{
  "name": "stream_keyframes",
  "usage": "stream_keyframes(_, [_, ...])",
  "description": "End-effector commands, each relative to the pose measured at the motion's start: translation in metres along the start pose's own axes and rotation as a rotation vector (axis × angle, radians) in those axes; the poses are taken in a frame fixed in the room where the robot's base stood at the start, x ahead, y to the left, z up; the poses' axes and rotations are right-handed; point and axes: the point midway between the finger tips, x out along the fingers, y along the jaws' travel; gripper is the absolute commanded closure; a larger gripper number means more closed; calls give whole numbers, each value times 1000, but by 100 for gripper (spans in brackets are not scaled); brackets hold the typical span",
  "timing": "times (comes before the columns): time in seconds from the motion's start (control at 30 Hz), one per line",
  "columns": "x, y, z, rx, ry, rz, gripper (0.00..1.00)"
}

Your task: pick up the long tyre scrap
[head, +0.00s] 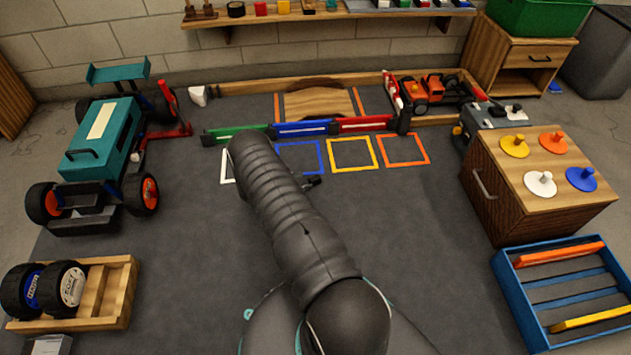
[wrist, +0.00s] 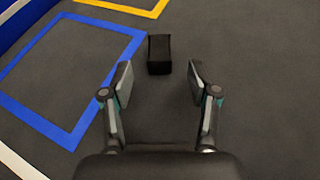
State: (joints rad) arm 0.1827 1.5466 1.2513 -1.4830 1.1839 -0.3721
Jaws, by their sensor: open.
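A black block-like piece, which looks like the tyre scrap (wrist: 159,54), lies on the dark grey mat in the wrist view. It sits beyond my fingertips and roughly centred between them, apart from both. Its full length is hard to judge from this angle. My gripper (wrist: 159,84) is open and empty, with a finger on either side and bare mat between. In the head view my arm covers most of the gripper, and a small dark part shows beside the arm near the blue square (head: 312,181). The scrap cannot be made out there.
Blue (wrist: 128,52), yellow (head: 352,153) and orange (head: 403,150) outlined squares mark the mat. A green, blue and red barrier (head: 302,129) stands behind them. A teal truck (head: 103,140) is at left, a wooden cabinet (head: 495,205) and blue crate (head: 520,310) at right. Mat between is clear.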

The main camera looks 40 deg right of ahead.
Motion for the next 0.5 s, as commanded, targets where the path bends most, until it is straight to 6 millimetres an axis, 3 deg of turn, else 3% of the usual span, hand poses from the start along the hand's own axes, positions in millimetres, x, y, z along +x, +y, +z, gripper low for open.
stream_keyframes(0.37, [25,-1,1,1,0,-2,40])
stream_keyframes(0.5, [43,-1,4,1,0,-3,40])
